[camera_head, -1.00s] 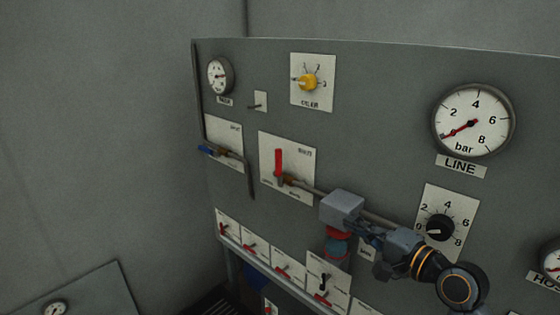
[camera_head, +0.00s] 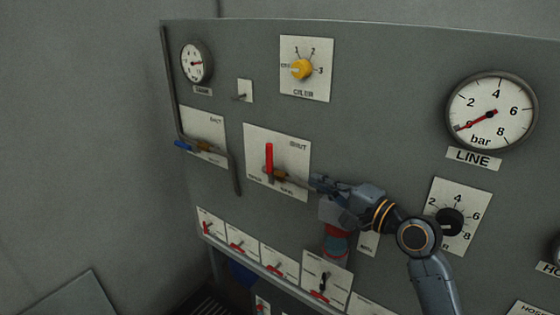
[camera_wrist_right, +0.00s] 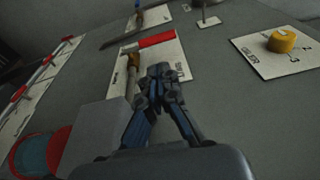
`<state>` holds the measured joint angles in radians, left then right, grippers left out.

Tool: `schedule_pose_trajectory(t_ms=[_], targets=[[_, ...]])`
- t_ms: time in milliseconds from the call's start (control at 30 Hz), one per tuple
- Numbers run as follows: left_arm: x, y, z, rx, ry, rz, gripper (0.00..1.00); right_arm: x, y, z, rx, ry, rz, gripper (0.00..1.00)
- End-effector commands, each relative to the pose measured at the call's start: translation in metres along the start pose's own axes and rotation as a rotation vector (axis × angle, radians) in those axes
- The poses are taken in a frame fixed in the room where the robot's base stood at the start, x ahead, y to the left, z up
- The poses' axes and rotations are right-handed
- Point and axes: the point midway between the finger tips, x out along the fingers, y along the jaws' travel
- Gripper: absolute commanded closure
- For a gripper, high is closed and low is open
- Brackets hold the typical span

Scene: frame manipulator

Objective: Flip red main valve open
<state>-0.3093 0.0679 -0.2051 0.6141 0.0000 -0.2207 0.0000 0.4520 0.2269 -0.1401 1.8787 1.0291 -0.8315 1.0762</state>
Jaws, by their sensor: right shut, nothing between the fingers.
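The red main valve handle (camera_head: 269,158) stands upright on its white plate (camera_head: 297,154) on the grey panel, above a brass valve body (camera_head: 277,176). In the right wrist view the red handle (camera_wrist_right: 156,40) lies just beyond my fingertips, and the brass body (camera_wrist_right: 133,62) shows to its left. My right gripper (camera_head: 314,181) is shut and empty, to the right of the handle and a little lower, near the plate's right edge. It also shows in the right wrist view (camera_wrist_right: 160,75), apart from the handle as far as I can tell. My left gripper is not in view.
A blue-handled valve (camera_head: 184,146) sits to the left on its own plate. A yellow selector knob (camera_head: 301,69) is above. A grey block with a red and blue part (camera_head: 336,241) is below my gripper. The LINE gauge (camera_head: 490,113) and a black knob (camera_head: 449,222) are right.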

Motion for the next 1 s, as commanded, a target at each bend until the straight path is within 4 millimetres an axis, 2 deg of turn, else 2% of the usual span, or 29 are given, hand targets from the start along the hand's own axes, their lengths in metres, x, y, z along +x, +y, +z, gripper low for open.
schedule_pose_trajectory(t_ms=[200, 500, 700, 1000], targets=[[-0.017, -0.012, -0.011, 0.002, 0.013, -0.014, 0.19, 0.045, -0.004, 0.001, 0.002, -0.002, 0.001, 1.00], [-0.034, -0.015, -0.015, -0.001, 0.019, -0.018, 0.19, 0.104, -0.003, 0.001, 0.001, -0.002, 0.001, 1.00], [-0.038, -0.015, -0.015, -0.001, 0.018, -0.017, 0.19, 0.122, -0.001, 0.001, 0.000, -0.001, 0.001, 1.00], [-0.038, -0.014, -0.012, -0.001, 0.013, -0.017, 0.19, 0.127, 0.000, 0.001, -0.002, -0.001, 0.002, 1.00]])
